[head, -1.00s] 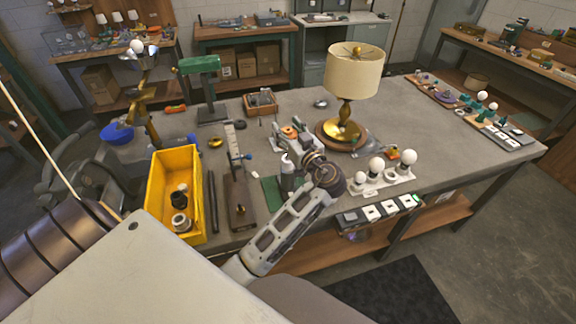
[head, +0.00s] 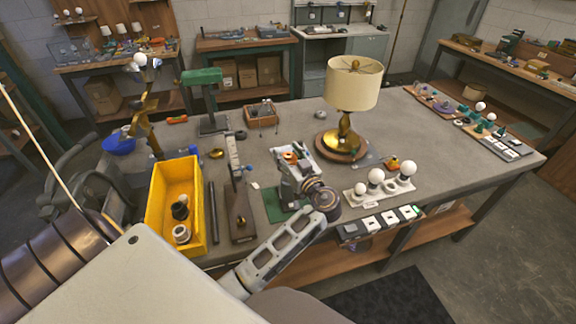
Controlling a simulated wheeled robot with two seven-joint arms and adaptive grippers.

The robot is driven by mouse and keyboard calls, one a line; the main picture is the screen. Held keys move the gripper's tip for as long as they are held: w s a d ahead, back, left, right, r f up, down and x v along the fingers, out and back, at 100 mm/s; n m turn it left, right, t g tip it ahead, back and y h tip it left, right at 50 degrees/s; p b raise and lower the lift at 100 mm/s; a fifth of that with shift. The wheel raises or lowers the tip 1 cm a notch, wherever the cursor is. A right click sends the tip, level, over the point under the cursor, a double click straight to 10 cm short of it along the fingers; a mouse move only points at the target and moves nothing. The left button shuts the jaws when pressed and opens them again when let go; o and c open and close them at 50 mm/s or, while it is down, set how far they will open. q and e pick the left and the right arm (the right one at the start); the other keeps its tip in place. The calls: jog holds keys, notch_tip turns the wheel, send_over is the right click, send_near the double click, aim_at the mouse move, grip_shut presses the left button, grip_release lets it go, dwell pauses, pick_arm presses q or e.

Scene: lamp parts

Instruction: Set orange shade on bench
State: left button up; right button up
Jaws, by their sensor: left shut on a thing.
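My left gripper (head: 294,168) is over the middle of the bench (head: 420,140), beyond the green mat (head: 275,204). It is shut on a small orange piece, which looks like the orange shade (head: 290,156). The gripper's own parts hide much of the shade, so its full shape does not show. I cannot tell whether the shade touches the bench top. My right gripper is not in view.
A brass lamp with a cream shade (head: 353,84) stands just right of the gripper. A yellow bin (head: 163,205) and a wooden box (head: 262,115) stand left.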

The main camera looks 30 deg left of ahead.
pick_arm(q)
jog(key=shift+f, duration=0.55)
notch_tip(320, 180, down, 3)
jog(key=shift+r, duration=0.1)
jog(key=shift+s+f, duration=0.1)
jog(key=shift+f, duration=0.3)
jog(key=shift+c, duration=0.6)
jog(key=o, duration=1.1)
jog(key=shift+o, duration=0.7)
jog(key=shift+f+p, duration=0.1)
jog(key=shift+p, duration=0.35)
jog(key=shift+f, duration=0.1)
